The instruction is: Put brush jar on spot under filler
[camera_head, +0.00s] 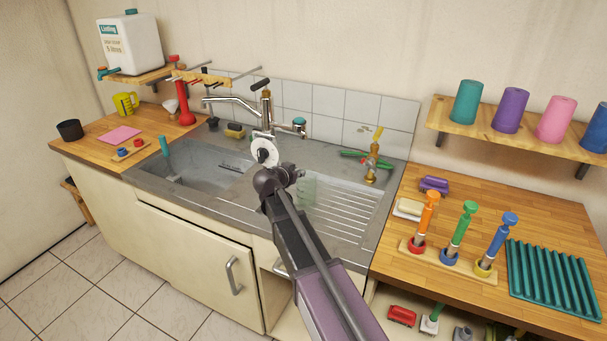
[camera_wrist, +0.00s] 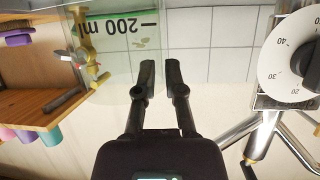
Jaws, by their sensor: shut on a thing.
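The brush jar, a clear jar marked "200 ml" with a green band (camera_wrist: 112,45), appears upside down in the wrist view. In the head view it is a faint greenish glass shape (camera_head: 307,192) over the sink's ribbed drainer. My gripper (camera_wrist: 159,75) is shut at the jar's edge, apparently on its wall; the exact contact is hard to see through the glass. A white canister (camera_head: 130,45) with a teal tap stands on the left wall shelf. A pink square (camera_head: 120,135) lies on the counter below. I cannot tell which mark is the spot.
A white numbered dial (camera_head: 265,151), also in the wrist view (camera_wrist: 290,58), and the mixer tap (camera_head: 266,110) stand close to my gripper. A brass tap (camera_head: 373,160) is at the drainer's right. A black cup (camera_head: 70,130) and yellow jug (camera_head: 126,103) occupy the left counter.

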